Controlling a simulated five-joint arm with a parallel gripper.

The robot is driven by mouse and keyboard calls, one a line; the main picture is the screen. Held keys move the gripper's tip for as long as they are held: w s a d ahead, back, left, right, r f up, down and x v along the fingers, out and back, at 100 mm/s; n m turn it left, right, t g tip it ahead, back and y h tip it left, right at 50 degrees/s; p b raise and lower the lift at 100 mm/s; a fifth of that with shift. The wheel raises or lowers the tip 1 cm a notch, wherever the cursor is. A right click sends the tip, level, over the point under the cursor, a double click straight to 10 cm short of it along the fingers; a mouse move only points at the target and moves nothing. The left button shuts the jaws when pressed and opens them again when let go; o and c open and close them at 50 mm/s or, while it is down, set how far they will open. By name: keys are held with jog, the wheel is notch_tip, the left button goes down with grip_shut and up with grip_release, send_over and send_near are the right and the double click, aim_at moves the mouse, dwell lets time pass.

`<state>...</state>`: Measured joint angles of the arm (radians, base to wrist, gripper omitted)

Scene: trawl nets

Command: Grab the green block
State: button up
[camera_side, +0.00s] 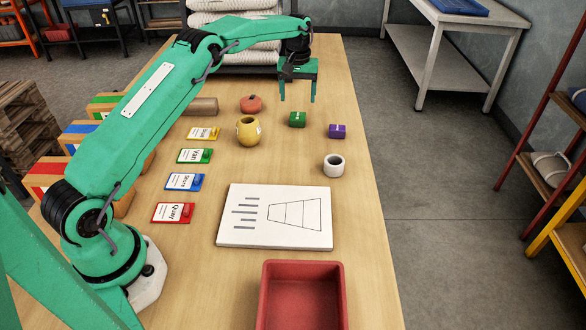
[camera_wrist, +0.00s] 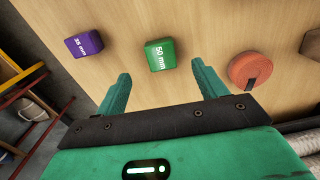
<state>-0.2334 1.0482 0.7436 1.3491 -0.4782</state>
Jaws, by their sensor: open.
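The green block (camera_side: 297,119) stands on the wooden table, near its far end in the side view. In the wrist view the green block (camera_wrist: 160,55) shows a white "50 mm" label and lies ahead of the fingertips, roughly between their lines. My gripper (camera_side: 297,98) is open and empty, pointing down above the table beyond the block. In the wrist view its two green fingers (camera_wrist: 160,70) are spread apart, with no contact with the block visible.
A purple block (camera_side: 337,131) marked "35 mm" and a red round object (camera_side: 251,104) flank the green block. A yellow pot (camera_side: 248,131), a white cup (camera_side: 334,165), a white board (camera_side: 275,216) and a red tray (camera_side: 341,290) stand nearer. Rolled nets (camera_side: 232,58) are stacked behind.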

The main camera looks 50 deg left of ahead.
aim_at(298, 117)
jog(key=shift+f, duration=3.8)
jog(key=c, duration=1.1)
